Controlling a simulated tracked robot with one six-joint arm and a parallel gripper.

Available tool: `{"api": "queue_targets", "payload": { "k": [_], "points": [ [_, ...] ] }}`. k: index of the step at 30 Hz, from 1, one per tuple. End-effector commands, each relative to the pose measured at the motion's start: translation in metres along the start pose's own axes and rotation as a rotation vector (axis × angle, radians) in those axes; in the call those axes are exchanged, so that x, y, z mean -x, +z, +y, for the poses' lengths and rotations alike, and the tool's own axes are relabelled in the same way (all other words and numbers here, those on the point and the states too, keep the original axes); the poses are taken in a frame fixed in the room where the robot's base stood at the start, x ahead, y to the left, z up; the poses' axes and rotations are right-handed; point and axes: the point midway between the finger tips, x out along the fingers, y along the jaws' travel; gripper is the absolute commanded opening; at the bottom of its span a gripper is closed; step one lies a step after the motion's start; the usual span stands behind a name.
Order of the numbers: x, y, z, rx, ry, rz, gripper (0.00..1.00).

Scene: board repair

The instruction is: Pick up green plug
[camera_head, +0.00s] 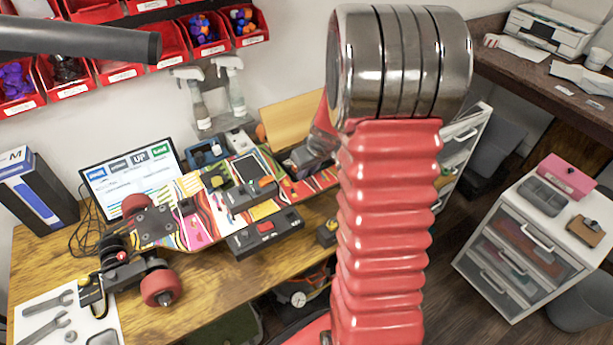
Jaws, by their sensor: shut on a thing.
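I cannot make out the green plug in the head view. My gripper is not visible; my own arm, with its red ribbed sleeve and large metal joint, fills the middle right and blocks what lies behind it. A colourfully striped skateboard-like board (205,232) lies across the wooden workbench (215,300). Dark modules with red parts (266,232) sit on and beside it. Its left end has a grey plate (155,223) and red wheels (159,287). Its right end partly disappears behind my arm.
A monitor (130,175) and a blue-and-black box (38,195) stand at the back left. Spray bottles (232,88) and red bins (115,70) are along the wall. Wrenches (48,325) lie front left. A white drawer unit (520,250) stands on the right.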

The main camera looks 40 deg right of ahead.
Motion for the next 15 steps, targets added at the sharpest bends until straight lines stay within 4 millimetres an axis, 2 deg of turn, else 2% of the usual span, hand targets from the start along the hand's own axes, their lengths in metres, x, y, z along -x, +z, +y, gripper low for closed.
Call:
{"api": "queue_targets", "payload": {
  "k": [8,15],
  "points": [
    [0.010,-0.005,0.000,0.001,0.000,0.002,0.00],
    [0.045,-0.020,0.000,0.002,0.002,0.005,0.00]
  ]
}}
